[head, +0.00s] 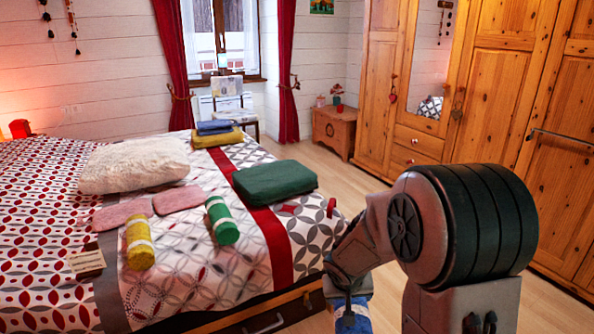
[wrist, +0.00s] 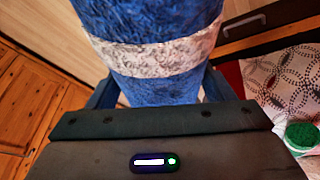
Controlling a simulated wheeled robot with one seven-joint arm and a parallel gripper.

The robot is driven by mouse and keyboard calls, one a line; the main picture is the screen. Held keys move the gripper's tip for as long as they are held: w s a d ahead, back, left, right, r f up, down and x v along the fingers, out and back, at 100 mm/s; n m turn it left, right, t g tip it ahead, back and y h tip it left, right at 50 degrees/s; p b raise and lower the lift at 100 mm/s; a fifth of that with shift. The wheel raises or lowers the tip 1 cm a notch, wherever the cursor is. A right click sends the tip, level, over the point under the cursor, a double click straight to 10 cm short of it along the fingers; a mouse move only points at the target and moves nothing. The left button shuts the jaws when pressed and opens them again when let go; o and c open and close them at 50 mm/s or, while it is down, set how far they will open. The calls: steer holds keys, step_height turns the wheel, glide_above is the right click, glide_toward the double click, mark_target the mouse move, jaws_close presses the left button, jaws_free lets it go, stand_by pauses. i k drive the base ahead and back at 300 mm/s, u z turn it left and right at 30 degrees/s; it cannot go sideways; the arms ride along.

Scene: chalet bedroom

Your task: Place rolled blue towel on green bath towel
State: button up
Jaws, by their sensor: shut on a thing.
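The rolled blue towel (wrist: 150,88), with a pale band around it, fills the upper middle of the wrist view. My gripper (wrist: 160,95) is shut on it, with a finger on each side. In the head view the blue roll (head: 353,318) shows only in part at the bottom edge, under my wrist, off the front edge of the bed. The green bath towel (head: 275,182) lies folded flat on the bed, partly over the red stripe, above and to the left of my gripper in the head view. Its top is bare.
On the bed (head: 190,285) lie a rolled green towel (head: 221,220), a rolled yellow towel (head: 139,243), pink folded cloths (head: 150,206), a cream pillow (head: 134,165) and a folded blue-and-yellow stack (head: 215,133). Wooden wardrobes (head: 490,95) stand at the right. Wooden floor is clear beyond the bed.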

mark_target(280, 177)
steer(key=z, duration=0.4)
steer(key=i, duration=1.2)
steer(key=u, duration=0.5)
